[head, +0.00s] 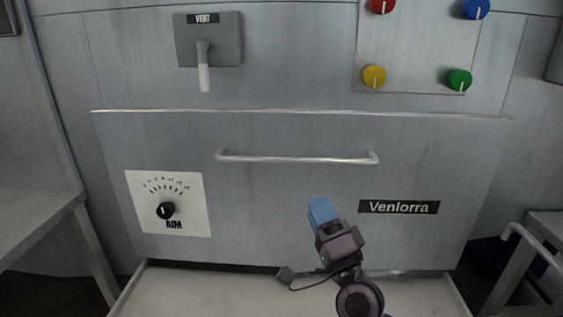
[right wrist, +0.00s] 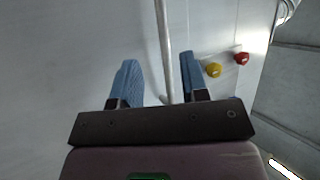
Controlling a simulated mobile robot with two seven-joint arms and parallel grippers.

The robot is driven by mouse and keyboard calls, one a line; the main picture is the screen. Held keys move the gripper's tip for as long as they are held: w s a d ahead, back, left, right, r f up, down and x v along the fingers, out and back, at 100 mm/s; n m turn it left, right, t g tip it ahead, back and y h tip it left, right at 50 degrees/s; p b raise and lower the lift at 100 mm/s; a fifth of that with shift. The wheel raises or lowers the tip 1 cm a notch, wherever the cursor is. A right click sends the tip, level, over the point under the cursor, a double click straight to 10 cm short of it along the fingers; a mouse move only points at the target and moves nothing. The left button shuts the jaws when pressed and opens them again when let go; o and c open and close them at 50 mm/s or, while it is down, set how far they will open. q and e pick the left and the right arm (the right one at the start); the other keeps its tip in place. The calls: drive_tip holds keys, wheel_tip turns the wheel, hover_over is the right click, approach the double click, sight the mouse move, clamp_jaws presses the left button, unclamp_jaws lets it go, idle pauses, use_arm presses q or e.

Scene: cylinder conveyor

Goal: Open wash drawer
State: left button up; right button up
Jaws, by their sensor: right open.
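A wide grey drawer front (head: 270,200) has a long horizontal metal bar handle (head: 297,158) near its top. It carries a "Venlorra" label and is flush with the cabinet as far as I can see. My right gripper (head: 322,212) is below and right of the handle's middle in the head view, its blue fingers pointing up toward it. In the right wrist view the fingers of the right gripper (right wrist: 160,80) are apart, and the handle bar (right wrist: 163,45) lines up in the gap between them. I see no contact. My left gripper is not in view.
An AIM dial (head: 165,210) is on the drawer's left. A VENT lever (head: 203,65) and several coloured knobs, including a yellow knob (head: 374,76), sit above. A pale tray (head: 215,290) lies below. Tables stand at both sides.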

sight(296, 161)
drive_tip(key=x, duration=1.2)
drive_tip(key=shift+s+r, duration=0.1)
clamp_jaws()
